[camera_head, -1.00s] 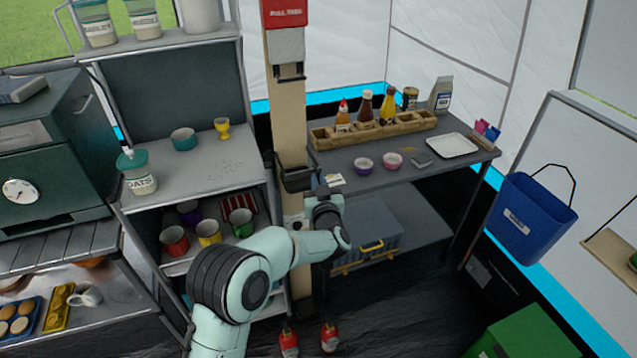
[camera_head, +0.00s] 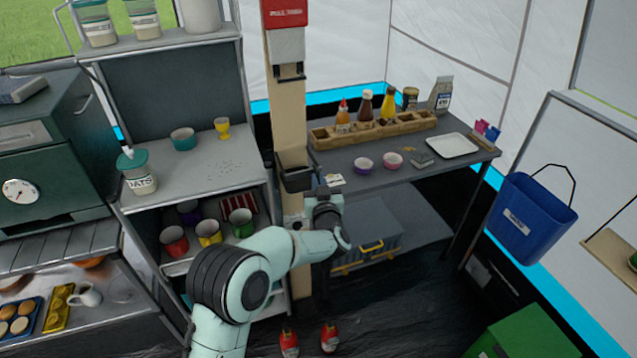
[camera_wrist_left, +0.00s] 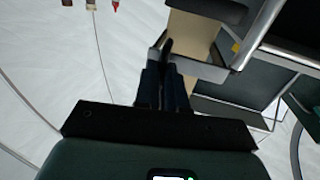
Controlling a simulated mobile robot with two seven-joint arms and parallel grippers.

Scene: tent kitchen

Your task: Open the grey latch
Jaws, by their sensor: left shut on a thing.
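I cannot make out a grey latch for certain. My left gripper (camera_head: 325,192) is beside the wooden post, just right of and below a dark box-like fixture (camera_head: 295,172) on it. In the left wrist view my left gripper (camera_wrist_left: 165,52) is shut on a thin dark piece at its fingertips, in front of the pale post (camera_wrist_left: 192,35). My own fingers hide most of that piece. A grey-blue chest (camera_head: 375,225) with yellow handles stands on the low shelf behind my gripper. My right gripper is not in view.
A shelf unit with mugs (camera_head: 208,230) stands close left of my arm. A dark table (camera_head: 405,178) with a bottle rack (camera_head: 372,132) is at the right. A blue bin (camera_head: 533,217) hangs farther right. Red-topped objects (camera_head: 330,338) are on the floor below.

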